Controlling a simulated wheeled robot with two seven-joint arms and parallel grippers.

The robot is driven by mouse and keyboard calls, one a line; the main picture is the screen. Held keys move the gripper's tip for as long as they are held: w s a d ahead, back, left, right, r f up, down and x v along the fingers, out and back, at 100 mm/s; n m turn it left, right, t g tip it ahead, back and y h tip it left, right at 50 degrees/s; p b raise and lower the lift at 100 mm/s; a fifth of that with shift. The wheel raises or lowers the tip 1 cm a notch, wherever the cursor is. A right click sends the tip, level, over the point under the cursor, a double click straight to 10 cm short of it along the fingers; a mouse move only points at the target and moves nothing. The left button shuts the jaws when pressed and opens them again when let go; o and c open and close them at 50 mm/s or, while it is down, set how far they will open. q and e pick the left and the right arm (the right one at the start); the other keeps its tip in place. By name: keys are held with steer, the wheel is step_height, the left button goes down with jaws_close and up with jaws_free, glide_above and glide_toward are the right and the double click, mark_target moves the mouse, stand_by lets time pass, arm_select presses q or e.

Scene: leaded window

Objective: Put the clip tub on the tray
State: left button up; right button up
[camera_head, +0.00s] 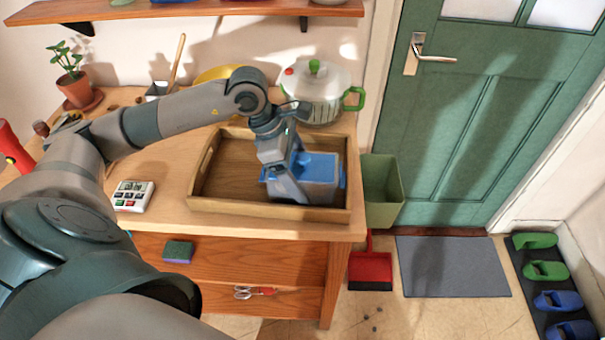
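The clip tub (320,170), a grey box with a blue lid and blue side clips, appears within the outline of the wooden tray (280,209), at its right front part. The tray lies on the wooden worktop. My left gripper (287,192) reaches down into the tray area at the left side of the tub and overlaps it in the view. The fingertips are hard to make out, so I cannot tell whether they hold the tub. I also cannot tell whether the tub's base touches the tray floor. My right gripper is not in view.
A pot with green handles (318,92) and a yellow bowl (222,74) stand behind the tray. A timer (134,196) lies left of it. A green bin (382,190) stands right of the worktop. A shelf (180,11) hangs above.

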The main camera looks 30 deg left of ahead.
arm_select(q)
steer(key=shift+f, duration=0.35)
steer(key=o, duration=0.8)
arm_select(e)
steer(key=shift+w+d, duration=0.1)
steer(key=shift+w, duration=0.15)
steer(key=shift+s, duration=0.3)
